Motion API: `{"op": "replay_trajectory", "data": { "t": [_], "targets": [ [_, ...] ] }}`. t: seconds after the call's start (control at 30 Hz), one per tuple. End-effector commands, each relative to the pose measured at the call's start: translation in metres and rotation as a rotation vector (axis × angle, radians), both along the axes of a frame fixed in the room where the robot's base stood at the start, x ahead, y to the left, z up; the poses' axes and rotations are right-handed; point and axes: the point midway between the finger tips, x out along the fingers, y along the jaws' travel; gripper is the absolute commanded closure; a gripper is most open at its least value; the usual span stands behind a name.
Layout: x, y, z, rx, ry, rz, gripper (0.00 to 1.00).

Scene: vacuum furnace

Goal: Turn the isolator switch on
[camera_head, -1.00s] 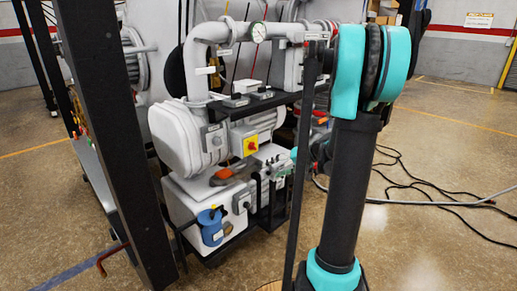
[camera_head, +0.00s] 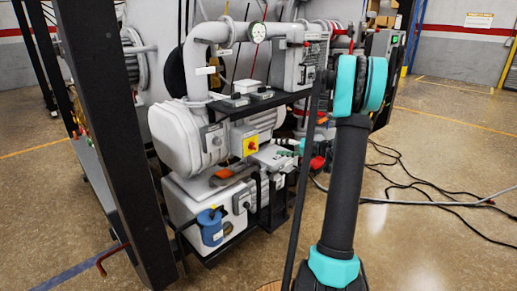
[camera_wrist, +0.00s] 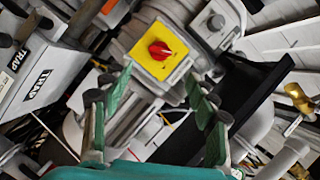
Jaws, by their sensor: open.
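The isolator switch is a red rotary knob (camera_wrist: 160,50) on a square yellow plate, mounted on a grey box. In the head view the switch (camera_head: 250,145) is on the side of the grey pump motor, and nothing covers it. In the wrist view the knob lies diagonally across its plate, at top centre. My gripper (camera_wrist: 159,82) is open, its two green fingers spread apart with nothing between them. The knob shows beyond the fingertips, roughly midway between them, and looks untouched. In the head view my gripper is mostly hidden behind the frame and arm.
A black upright post (camera_head: 115,140) stands at the left. A black frame rail (camera_head: 262,103) crosses above the motor. Black cables (camera_head: 420,180) lie on the floor at right, where the floor is otherwise open.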

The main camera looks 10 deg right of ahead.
Motion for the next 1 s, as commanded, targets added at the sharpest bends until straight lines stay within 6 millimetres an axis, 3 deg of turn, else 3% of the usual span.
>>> {"op": "replay_trajectory", "data": {
  "t": [0.2,0.5,0.97,1.0],
  "targets": [
    [0.024,0.038,-0.009,-0.001,-0.001,0.005,0.41],
    [0.05,0.074,-0.017,0.0,0.0,0.002,0.41],
    [0.057,0.084,-0.02,-0.001,0.001,0.0,0.41],
    [0.057,0.084,-0.02,-0.001,0.001,0.0,0.45]
  ]
}}
